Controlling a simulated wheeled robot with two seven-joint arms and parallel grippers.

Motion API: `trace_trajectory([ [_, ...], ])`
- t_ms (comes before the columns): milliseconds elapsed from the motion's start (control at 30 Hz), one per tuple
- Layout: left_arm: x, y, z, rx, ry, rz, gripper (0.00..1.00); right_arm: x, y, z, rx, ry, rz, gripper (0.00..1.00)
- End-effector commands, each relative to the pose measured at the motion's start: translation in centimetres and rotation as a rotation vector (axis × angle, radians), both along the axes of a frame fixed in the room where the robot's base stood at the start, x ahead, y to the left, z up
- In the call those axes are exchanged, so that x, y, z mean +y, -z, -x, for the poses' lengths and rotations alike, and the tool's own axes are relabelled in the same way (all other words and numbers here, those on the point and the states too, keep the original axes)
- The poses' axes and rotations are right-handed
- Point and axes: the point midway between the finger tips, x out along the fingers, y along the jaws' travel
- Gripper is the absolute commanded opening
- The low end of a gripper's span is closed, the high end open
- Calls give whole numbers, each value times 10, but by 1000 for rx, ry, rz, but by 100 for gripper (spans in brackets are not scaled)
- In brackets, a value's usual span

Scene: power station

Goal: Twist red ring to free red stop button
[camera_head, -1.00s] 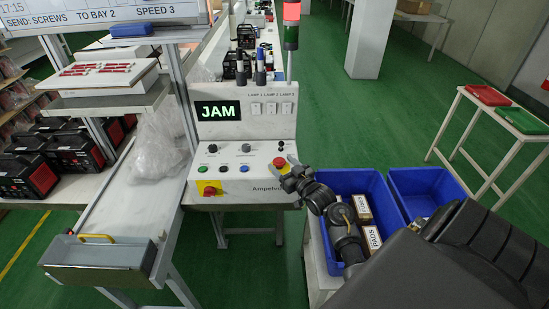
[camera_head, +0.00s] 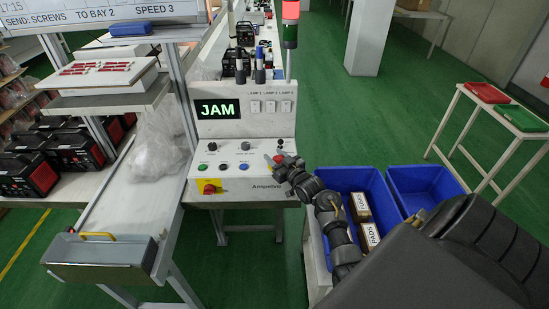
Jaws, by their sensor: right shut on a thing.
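The red stop button (camera_head: 279,158) sits at the right end of the white control console. It is small and partly covered by my fingers, so its red ring cannot be told apart from it. My right gripper (camera_head: 280,163) reaches in from the right, with its fingers on either side of the button and shut on the red ring. The console's screen (camera_head: 218,109) reads JAM. My left gripper is not in view.
Blue bins (camera_head: 388,186) with boxes stand under my right arm. A white table (camera_head: 505,117) with red and green trays is at right.

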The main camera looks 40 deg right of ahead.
Motion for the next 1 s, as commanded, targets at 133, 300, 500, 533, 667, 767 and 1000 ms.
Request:
trace_trajectory([
  [133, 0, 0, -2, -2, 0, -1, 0, 3, 0, 0, 0, 2, -1, 19],
  [300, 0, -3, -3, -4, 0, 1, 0, 2, 0, 0, 0, 46, -3, 19],
  [500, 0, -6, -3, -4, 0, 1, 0, 0, -1, 0, -1, 166, -5, 19],
  [533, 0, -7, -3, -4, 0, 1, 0, 0, -1, 0, -1, 188, -4, 19],
  [667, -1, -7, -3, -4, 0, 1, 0, -2, 0, 0, -1, 290, -5, 19],
  [767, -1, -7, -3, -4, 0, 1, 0, -4, 0, 1, 0, 365, -4, 19],
  [1000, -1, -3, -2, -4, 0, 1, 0, -6, 0, 2, -1, 515, -3, 19],
])
